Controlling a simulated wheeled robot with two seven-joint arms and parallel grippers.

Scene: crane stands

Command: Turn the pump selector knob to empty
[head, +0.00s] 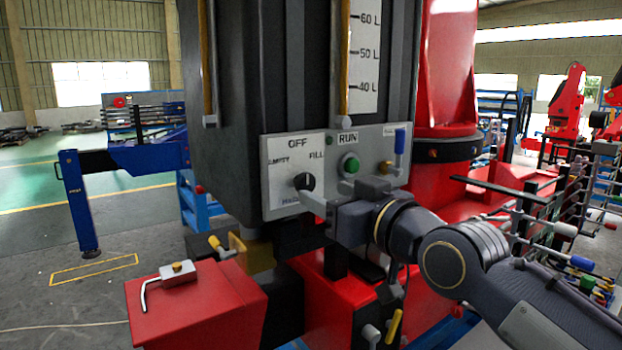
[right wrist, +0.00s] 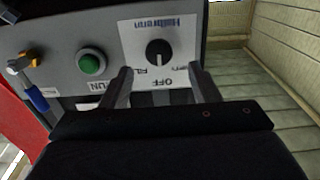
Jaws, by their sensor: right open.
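The pump selector knob (head: 304,181) is a small round black knob on a pale control panel (head: 282,207), with OFF, EMPTY and FILL printed around it. In the right wrist view the knob (right wrist: 158,53) appears upside down on its white plate, and its pale mark seems to face OFF. My right gripper (head: 326,194) is open in front of the panel. In the wrist view its two fingertips (right wrist: 162,76) are spread to either side, with the knob beyond them and apart from both. Nothing is between the fingers. My left gripper is not in view.
A green RUN button (head: 350,164) and a blue-handled lever (head: 400,142) sit right of the knob on the panel. A red box (head: 200,305) with a bent metal rod stands at lower left. The grey floor at left is open.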

